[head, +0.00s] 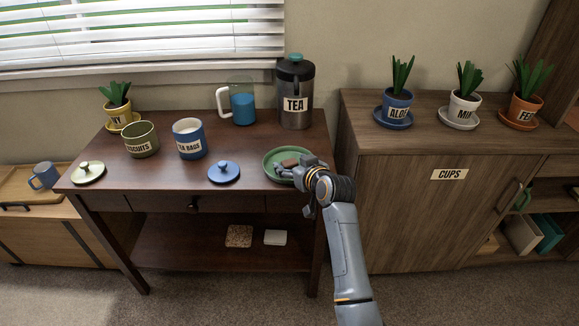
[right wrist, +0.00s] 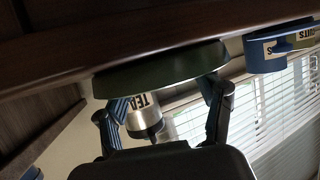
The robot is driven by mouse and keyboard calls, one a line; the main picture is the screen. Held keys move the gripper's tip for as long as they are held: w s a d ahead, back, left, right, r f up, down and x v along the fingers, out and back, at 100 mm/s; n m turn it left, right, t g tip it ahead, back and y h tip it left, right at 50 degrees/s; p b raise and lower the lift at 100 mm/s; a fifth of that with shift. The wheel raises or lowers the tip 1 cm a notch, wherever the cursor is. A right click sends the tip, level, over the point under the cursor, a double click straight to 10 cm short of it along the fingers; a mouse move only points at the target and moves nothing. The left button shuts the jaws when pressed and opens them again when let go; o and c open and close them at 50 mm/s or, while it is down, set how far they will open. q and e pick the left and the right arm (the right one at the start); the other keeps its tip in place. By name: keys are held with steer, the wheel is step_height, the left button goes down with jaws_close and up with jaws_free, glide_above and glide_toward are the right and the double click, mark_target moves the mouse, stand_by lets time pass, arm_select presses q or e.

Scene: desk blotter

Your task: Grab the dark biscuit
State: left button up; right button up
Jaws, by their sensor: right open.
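A dark brown biscuit (head: 289,163) lies on a green dish (head: 268,172) at the right end of the dark wooden table in the head view. My right gripper (head: 299,170) is at the dish's right side, close beside the biscuit, and partly covers the dish. In the right wrist view my right gripper (right wrist: 165,88) shows its two fingers spread apart, with the green dish (right wrist: 155,70) across the space just beyond them. The biscuit cannot be seen in that view. My left gripper is not in view.
A tea canister (head: 295,92) and a glass jug (head: 242,101) stand behind the dish. A blue lid (head: 224,172) lies left of it, with a tea bags pot (head: 189,139) and a biscuits pot (head: 141,139) farther left. A cups cabinet (head: 430,215) stands at the right.

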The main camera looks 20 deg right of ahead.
steer(key=shift+w+f, duration=0.1)
steer(key=shift+w, duration=0.1)
steer(key=c, duration=0.9)
steer(key=shift+o, duration=0.2)
